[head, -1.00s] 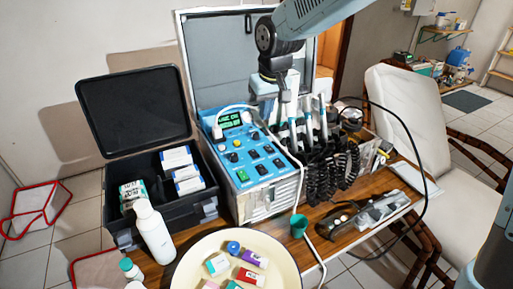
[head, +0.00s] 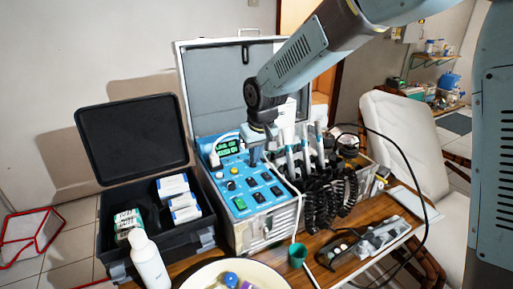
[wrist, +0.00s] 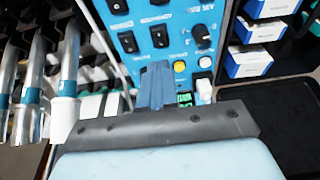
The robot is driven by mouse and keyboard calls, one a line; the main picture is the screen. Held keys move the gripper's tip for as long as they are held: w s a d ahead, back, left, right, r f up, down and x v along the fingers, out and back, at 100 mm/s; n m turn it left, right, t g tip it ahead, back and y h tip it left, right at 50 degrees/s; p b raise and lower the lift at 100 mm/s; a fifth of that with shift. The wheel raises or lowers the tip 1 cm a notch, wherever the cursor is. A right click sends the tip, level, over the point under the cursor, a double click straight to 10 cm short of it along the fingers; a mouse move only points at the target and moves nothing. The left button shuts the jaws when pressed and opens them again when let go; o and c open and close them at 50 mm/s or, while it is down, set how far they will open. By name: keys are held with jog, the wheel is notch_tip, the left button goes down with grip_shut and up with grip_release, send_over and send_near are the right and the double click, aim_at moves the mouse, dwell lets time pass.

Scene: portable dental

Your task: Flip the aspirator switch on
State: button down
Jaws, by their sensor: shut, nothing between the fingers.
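The blue control panel (head: 228,177) of the open dental case carries several black rocker switches (head: 259,197) and a lit green one (head: 240,203). In the wrist view, black rocker switches (wrist: 160,37) lie just beyond my fingertips. Their labels are too small to read, so I cannot tell which one is the aspirator switch or how it is set. My gripper (head: 255,161) is shut and empty, pointing down over the panel's upper right part. It also shows in the wrist view (wrist: 157,72); I cannot tell whether it touches the panel.
Handpieces (head: 302,150) with black coiled hoses (head: 322,200) stand close to the right of the panel. A black box (head: 205,231) with white cartons is at left. A white bottle (head: 150,264), a cream basin (head: 190,278) and a green cup (head: 298,255) are in front.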

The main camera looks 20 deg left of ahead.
aim_at(253, 181)
jog(key=x, duration=0.7)
jog(key=shift+s+d+f, duration=0.3)
jog(key=shift+s+f, duration=0.05)
jog(key=shift+f, duration=0.45)
jog(key=shift+d+f, duration=0.1)
jog(key=shift+f, duration=0.15)
jog(key=shift+w, duration=0.1)
jog(key=shift+w+a+r, duration=0.35)
jog(key=shift+w+a, duration=0.05)
jog(key=shift+a, duration=0.15)
